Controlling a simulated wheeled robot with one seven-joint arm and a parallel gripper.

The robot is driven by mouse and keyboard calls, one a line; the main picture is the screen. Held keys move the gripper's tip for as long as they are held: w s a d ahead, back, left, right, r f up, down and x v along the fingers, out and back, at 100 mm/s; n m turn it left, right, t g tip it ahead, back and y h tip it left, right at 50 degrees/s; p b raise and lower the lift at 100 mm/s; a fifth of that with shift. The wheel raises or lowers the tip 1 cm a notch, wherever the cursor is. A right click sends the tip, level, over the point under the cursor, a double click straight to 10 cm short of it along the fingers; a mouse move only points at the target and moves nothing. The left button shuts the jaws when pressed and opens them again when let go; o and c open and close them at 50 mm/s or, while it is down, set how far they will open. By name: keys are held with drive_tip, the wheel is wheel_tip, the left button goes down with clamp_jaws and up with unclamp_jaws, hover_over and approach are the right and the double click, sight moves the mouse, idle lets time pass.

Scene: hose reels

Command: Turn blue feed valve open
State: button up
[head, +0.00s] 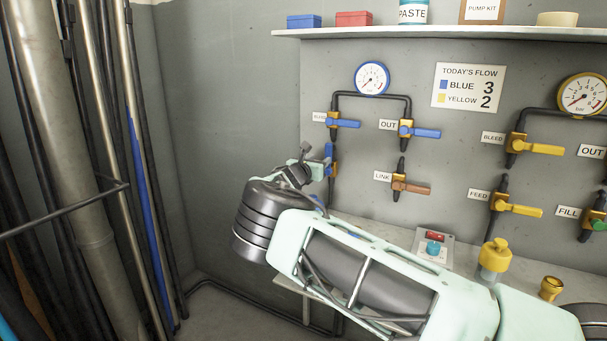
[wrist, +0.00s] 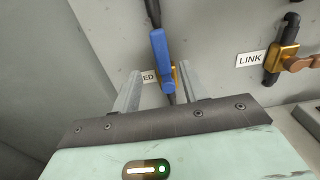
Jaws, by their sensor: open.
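The blue feed valve has a long blue handle (wrist: 161,62) that stands upright, in line with its dark pipe. Its brass body (wrist: 175,76) shows only in part behind the handle, and its label (wrist: 149,77) is partly hidden, reading "ED". In the head view the upright blue handle (head: 330,153) is at the end of my arm. My gripper (wrist: 162,70) is open, with one finger on each side of the handle in the wrist view. Visible gaps separate both fingers from the handle. In the head view my gripper (head: 312,168) is small and partly hidden.
The link valve (head: 398,184) with a brown handle is to the right. Above are a blue-handled valve (head: 342,123) and the blue OUT valve (head: 418,131), both handles sideways. Yellow valves (head: 519,209) are farther right. A shelf (head: 440,34) runs overhead; poles stand left.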

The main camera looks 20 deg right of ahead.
drive_tip(key=v, duration=1)
drive_tip(key=shift+s+a+b, duration=0.25)
drive_tip(key=shift+b, duration=0.2)
drive_tip(key=s+d+f+m+g+y, duration=0.1)
drive_tip(key=s+d+f+m+g, duration=0.3)
drive_tip(key=s+m, duration=0.15)
drive_tip(key=s+a+f+m+g+y+p, duration=0.1)
drive_tip(key=s+a+f+m+g+y, duration=0.15)
drive_tip(key=s, duration=0.35)
drive_tip(key=s+a+f+m+g+y+p, duration=0.1)
drive_tip(key=s+f+m+g+y, duration=0.15)
drive_tip(key=s, duration=0.25)
drive_tip(key=s+a+r+m+y+p, duration=0.1)
drive_tip(key=s+a, duration=0.5)
drive_tip(key=s, duration=0.6)
drive_tip(key=s+a+r+m+g+y+p, duration=0.1)
drive_tip(key=s+a+r+m+y, duration=0.3)
drive_tip(key=s+a+r, duration=0.3)
drive_tip(key=s+a+r+m+g+y+p, duration=0.1)
drive_tip(key=s+a, duration=0.5)
drive_tip(key=s, duration=1)
wheel_tip(320, 180, up, 3)
drive_tip(key=m+y, duration=0.1)
drive_tip(key=y, duration=0.1)
drive_tip(key=shift+s+a+r+m+y, duration=0.2)
drive_tip(key=shift+s+a+m+y, duration=0.1)
drive_tip(key=shift+m+y, duration=0.1)
